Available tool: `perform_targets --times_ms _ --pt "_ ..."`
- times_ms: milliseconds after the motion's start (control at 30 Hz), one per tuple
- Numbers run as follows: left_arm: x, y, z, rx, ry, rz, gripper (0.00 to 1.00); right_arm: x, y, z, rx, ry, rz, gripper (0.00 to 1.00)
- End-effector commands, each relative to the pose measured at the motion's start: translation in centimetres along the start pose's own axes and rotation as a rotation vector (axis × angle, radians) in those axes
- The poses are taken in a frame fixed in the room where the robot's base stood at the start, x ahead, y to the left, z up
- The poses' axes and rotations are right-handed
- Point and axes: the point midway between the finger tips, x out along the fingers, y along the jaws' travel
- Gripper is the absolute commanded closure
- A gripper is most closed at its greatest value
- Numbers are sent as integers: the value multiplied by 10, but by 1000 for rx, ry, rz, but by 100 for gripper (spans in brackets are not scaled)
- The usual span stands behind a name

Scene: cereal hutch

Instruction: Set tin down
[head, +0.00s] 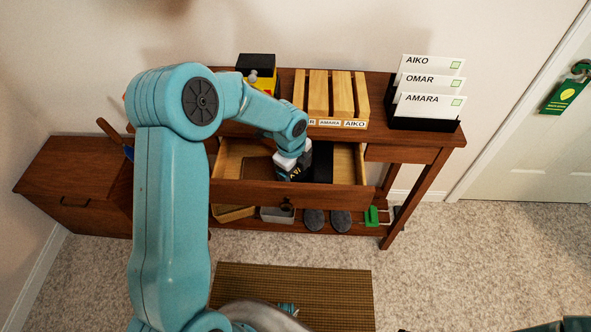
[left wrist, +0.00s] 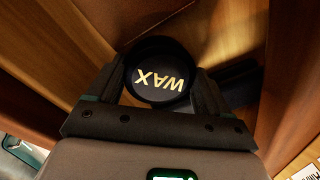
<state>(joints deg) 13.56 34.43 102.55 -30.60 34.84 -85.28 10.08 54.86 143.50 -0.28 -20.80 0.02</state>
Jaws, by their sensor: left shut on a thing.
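My left gripper (head: 288,172) reaches down into the open drawer (head: 250,194) of the wooden hutch. In the left wrist view, its fingers are shut around a round black tin (left wrist: 160,76) with WAX on its lid in pale letters. The lid faces the wrist camera, and the letters appear upside down. The tin is over or on the drawer's pale wooden floor; I cannot tell if it touches it. In the head view the gripper mostly hides the tin. My right gripper is not in view.
A dark box-like thing (head: 322,160) lies in the drawer right of the gripper. A brown flat piece (head: 257,171) lies to its left. On top stand a slatted wooden rack (head: 330,96) and name cards (head: 430,80). Slippers (head: 340,220) sit on the lower shelf.

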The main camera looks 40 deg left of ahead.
Motion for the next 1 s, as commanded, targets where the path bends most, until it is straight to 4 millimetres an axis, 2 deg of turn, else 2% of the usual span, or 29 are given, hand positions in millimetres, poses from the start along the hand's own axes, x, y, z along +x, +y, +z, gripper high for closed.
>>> perform_targets --times_ms 200,233,267,567,700,767,1000 --pt "4 0 0 0 0 0 52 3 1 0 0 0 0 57" --pt "3 0 0 0 0 0 14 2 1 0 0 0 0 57" --pt "2 0 0 0 0 0 10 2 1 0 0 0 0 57" --pt "2 0 0 0 0 0 10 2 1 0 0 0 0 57" --pt "-7 -1 0 -1 -1 -2 10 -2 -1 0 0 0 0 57" --pt "-16 -2 1 -2 -1 -5 10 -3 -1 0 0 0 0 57" --pt "-73 -2 0 0 -2 -5 10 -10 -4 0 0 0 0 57"
